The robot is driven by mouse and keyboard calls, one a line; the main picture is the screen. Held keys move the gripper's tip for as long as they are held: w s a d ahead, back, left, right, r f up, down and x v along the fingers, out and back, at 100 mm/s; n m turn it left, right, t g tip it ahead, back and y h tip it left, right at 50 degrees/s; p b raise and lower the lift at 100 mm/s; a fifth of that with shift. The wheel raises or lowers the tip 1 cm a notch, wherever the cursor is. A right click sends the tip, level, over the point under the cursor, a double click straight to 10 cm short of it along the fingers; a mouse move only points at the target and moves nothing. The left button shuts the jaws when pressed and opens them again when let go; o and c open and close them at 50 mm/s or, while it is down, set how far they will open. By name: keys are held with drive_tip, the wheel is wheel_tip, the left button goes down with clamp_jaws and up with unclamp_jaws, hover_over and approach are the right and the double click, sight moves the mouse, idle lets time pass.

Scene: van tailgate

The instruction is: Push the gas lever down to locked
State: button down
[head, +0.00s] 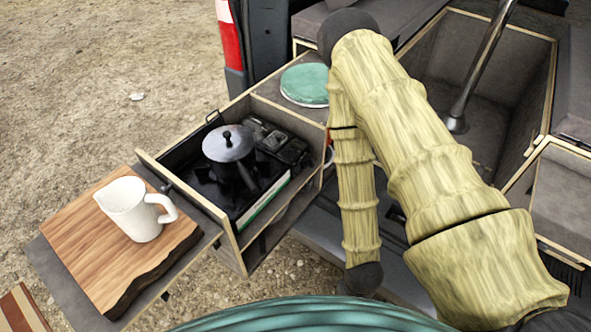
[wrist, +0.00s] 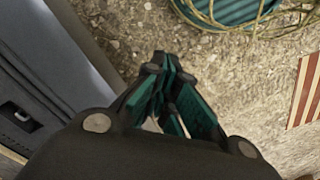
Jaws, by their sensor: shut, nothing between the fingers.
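A camp stove with a black, glossy top (head: 190,172) sits in a pulled-out wooden drawer in the head view. A dark lidded pot (head: 228,145) stands on it. A black control section (head: 275,140) is at the stove's back right. I cannot make out the gas lever in either view; my arm covers part of the area right of the stove. My gripper (wrist: 166,66) shows in the wrist view with its teal-padded fingers together and empty, above gravel ground. It is hidden in the head view, and no stove shows in the wrist view.
A white jug (head: 135,208) stands on a wooden board (head: 92,248) at the drawer's front left. A round green lid-like disc (head: 305,84) lies on the counter behind the stove. A grey van edge (wrist: 50,75) lies left of my gripper. Open gravel (head: 90,80) is at left.

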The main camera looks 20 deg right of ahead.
drive_tip(key=w+a+r+m+y+p, duration=0.2)
drive_tip(key=w+r+m+p, duration=0.15)
drive_tip(key=w+m, duration=0.4)
drive_tip(key=m+t+y+p, duration=0.2)
drive_tip(key=m+y+p, duration=0.35)
drive_tip(key=m, duration=0.75)
approach(300, 169)
drive_tip(key=shift+w+a+n+h, duration=0.2)
drive_tip(key=shift+n+h, duration=0.05)
drive_tip(key=b+x, duration=0.4)
drive_tip(key=x, duration=0.1)
drive_tip(key=shift+f, duration=0.3)
drive_tip(key=shift+a+f+b, duration=0.5)
drive_tip(key=shift+a+b, duration=0.05)
drive_tip(key=shift+b, duration=0.2)
